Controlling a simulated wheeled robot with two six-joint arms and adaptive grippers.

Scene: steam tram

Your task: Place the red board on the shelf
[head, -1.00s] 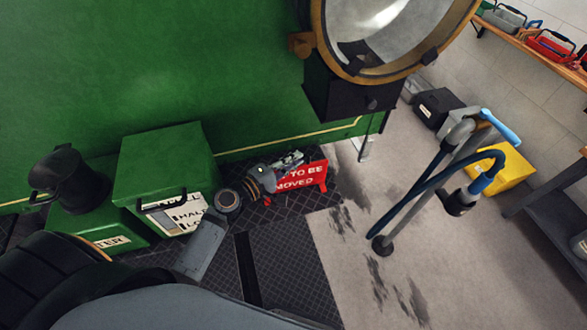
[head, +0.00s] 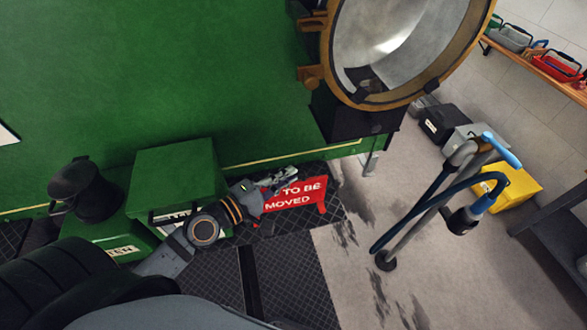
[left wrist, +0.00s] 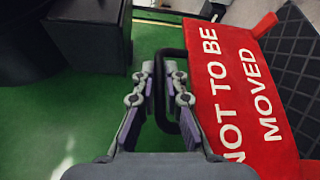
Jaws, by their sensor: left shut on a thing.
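The red board (head: 298,196) with white lettering shows in the head view low in front of the green tram side, above the dark patterned floor plate. It fills the right of the left wrist view (left wrist: 245,95), where "NOT TO BE MOVED" can be read. My left gripper (head: 287,176) is at the board's upper left edge. In the left wrist view my left gripper (left wrist: 163,95) is shut on the board's dark handle, which shows between and below the fingers. My right gripper is not in view. The shelf meant cannot be told for sure; a wooden shelf (head: 540,68) with toolboxes stands at the upper right.
Green boxes (head: 172,165) and a dark can (head: 85,190) stand at left. A large round lamp (head: 400,45) overhangs the middle. A stand with blue hoses (head: 430,205) and a yellow box (head: 510,190) are at right. Pale floor (head: 345,275) between is clear.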

